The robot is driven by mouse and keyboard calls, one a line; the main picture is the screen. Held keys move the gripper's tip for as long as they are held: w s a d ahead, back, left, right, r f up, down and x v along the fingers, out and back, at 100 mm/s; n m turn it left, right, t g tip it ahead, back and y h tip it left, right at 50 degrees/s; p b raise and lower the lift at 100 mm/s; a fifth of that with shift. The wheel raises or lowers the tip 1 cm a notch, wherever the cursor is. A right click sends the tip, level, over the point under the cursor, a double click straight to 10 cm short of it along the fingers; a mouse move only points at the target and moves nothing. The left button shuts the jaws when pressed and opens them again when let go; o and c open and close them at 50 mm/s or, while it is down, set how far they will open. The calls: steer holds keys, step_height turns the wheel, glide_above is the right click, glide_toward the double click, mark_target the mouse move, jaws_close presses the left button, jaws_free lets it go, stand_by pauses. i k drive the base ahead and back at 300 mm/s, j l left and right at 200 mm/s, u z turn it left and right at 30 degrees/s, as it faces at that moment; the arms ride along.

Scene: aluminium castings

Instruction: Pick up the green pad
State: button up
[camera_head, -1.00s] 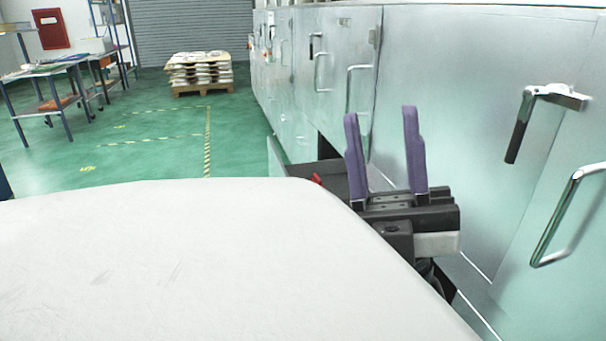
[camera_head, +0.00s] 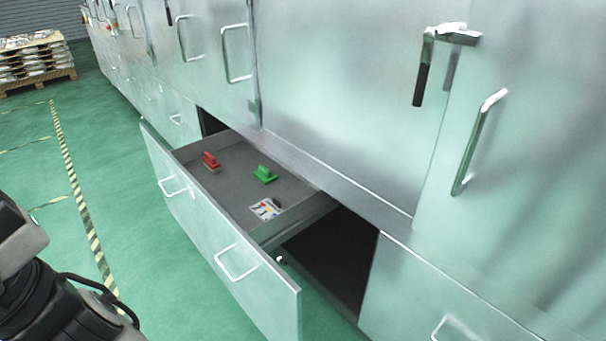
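The green pad (camera_head: 265,174) is a small green block with a raised grip on top. It lies on the grey floor of an open drawer (camera_head: 231,197), toward the back. Only part of my arm shows at the lower left edge of the head view. My gripper fingers are outside the picture, so their state does not show. Nothing touches the green pad.
A red pad (camera_head: 211,162) lies left of the green one, and a small printed card (camera_head: 266,209) lies nearer the drawer front. Steel cabinet doors (camera_head: 340,90) rise behind the drawer. A dark open bay (camera_head: 335,255) is right of it. Green floor is free at left.

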mark_target(266, 176)
steer(key=u, duration=0.3)
steer(key=i+j+z, duration=0.1)
steer(key=j+z, duration=0.15)
steer(key=z, duration=0.15)
steer(key=i+j+z, duration=0.1)
steer(key=j+z, duration=0.4)
steer(key=j, duration=0.35)
steer(key=i+j+z, duration=0.15)
steer(key=j, duration=0.35)
steer(key=j+z, duration=0.2)
steer(key=j, duration=2.45)
steer(key=i+j, duration=0.15)
steer(key=j, duration=0.4)
steer(key=i+j, duration=0.15)
steer(key=i, duration=0.2)
